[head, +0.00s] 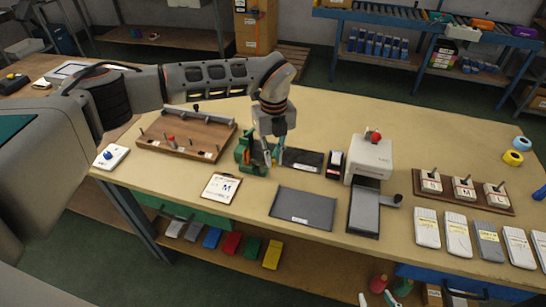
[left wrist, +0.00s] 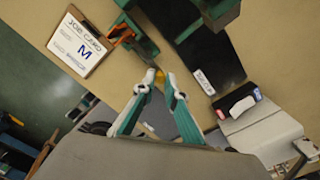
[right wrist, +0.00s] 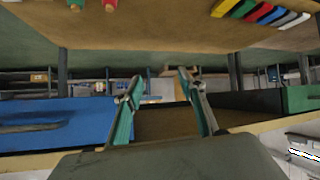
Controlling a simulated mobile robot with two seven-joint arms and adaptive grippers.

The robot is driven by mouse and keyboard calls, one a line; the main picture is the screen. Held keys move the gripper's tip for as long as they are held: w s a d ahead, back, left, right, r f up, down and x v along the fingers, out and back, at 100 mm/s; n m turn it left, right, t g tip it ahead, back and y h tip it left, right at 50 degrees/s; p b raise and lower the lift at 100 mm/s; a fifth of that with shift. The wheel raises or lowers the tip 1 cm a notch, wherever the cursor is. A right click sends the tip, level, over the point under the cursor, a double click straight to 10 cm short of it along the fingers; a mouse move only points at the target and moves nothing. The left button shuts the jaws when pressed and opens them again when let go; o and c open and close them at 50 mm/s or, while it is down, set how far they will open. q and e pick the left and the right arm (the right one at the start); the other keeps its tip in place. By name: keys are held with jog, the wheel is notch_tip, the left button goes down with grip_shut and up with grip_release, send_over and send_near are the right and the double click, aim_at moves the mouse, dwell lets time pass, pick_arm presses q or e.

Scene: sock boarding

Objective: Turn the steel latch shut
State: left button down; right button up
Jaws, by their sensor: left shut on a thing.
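My left gripper (head: 270,158) points down just right of a green clamp-like fixture (head: 243,153) on the table. I cannot make out a steel latch for certain. A wooden board (head: 160,148) at the left carries a steel bar (head: 205,115) with dark ends, a red knob and several pegs. My right gripper (right wrist: 158,90) is open and empty in the right wrist view; it is outside the head view.
A job card (head: 222,187) marked M and a dark mat (head: 303,208) lie in front of the fixture. A white press (head: 370,157) with a red knob stands to the right. Farther right are a wooden block rack (head: 490,205) and several packed socks (head: 458,235).

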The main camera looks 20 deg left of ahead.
aim_at(274, 160)
pick_arm(q)
jog(key=shift+w, duration=0.1)
dwell(0.4)
jog(key=c, duration=2)
grip_release()
jog(key=shift+c, duration=0.2)
notch_tip(274, 160, up, 12)
